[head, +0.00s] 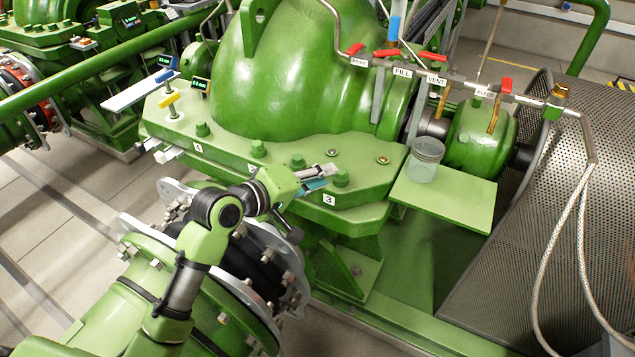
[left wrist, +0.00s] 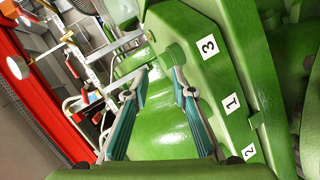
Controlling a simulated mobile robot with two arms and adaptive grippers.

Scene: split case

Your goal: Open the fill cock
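A thin pipe line with several small labelled cocks runs over the right of the green casing in the head view. The FILL label (head: 403,71) sits on it, and a red lever (head: 386,53) lies flat just up-left of the label. I cannot tell for certain which lever belongs to FILL. My left gripper (head: 325,176) is over the casing flange near number 3, well below and left of the cocks. In the left wrist view its teal-padded fingers (left wrist: 160,78) are apart with nothing between them. The cocks show small at the left there. My right gripper is in no view.
A glass jar (head: 425,160) stands on a green shelf (head: 465,200) below the cocks. A perforated guard (head: 560,180) and braided hoses (head: 565,230) are at the right. The flange bolts (head: 298,160) stick up by my gripper.

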